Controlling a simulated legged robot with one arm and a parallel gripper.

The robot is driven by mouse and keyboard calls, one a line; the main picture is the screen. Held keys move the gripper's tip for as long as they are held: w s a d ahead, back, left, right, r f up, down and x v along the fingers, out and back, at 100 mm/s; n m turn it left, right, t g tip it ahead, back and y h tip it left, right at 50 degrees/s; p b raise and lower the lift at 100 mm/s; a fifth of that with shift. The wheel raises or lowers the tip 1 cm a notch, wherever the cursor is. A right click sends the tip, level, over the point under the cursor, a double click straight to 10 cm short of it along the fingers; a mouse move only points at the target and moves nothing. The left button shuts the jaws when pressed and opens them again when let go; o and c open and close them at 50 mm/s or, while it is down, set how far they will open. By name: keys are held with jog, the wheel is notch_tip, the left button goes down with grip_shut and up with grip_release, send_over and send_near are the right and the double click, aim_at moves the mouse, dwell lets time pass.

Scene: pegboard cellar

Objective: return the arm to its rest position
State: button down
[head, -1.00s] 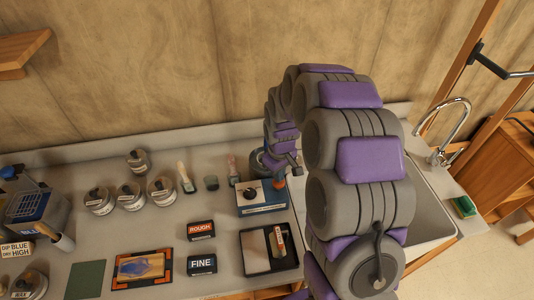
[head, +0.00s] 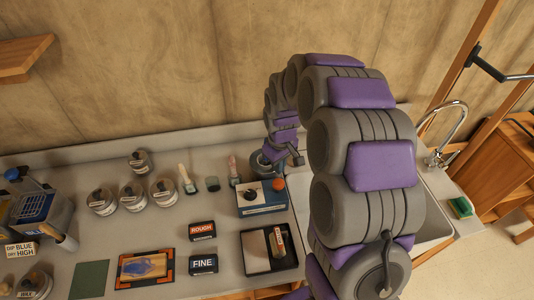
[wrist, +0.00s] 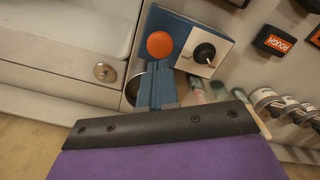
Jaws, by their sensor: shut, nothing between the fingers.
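My arm (head: 372,160), with purple pads on grey links, rises at the right of the head view and arches over to the back of the counter. My gripper (head: 291,157) is at its far end, small and partly hidden by the arm, above and behind a blue and white box (head: 262,205). In the wrist view, my gripper's black edge and purple cover (wrist: 160,128) fill the bottom. It is shut and holds nothing. The box's white panel (wrist: 214,32) with a black dial and an orange knob (wrist: 160,45) lies beyond it.
The sink (head: 432,215) and its tap (head: 450,135) are right of my arm. Several tins (head: 133,197), brushes, ROUGH (head: 202,231) and FINE (head: 203,264) blocks and a dark tray (head: 288,260) cover the counter. A wall shelf (head: 25,57) juts out at upper left.

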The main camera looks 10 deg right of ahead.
jog(key=shift+r, duration=0.25)
dwell(0.3)
jog(key=shift+s+r, duration=0.15)
jog(key=shift+s, duration=0.05)
jog(key=s+r+m+g+b, duration=0.1)
jog(key=s+r+m+b, duration=0.1)
jog(key=s, duration=1.5)
jog(key=s+r+m+b, duration=0.3)
jog(key=s+r+m, duration=0.1)
jog(key=s, duration=1.3)
jog(key=shift+r+g, duration=0.4)
jog(key=shift+r, duration=0.4)
jog(key=shift+w, duration=0.1)
dwell(1.3)
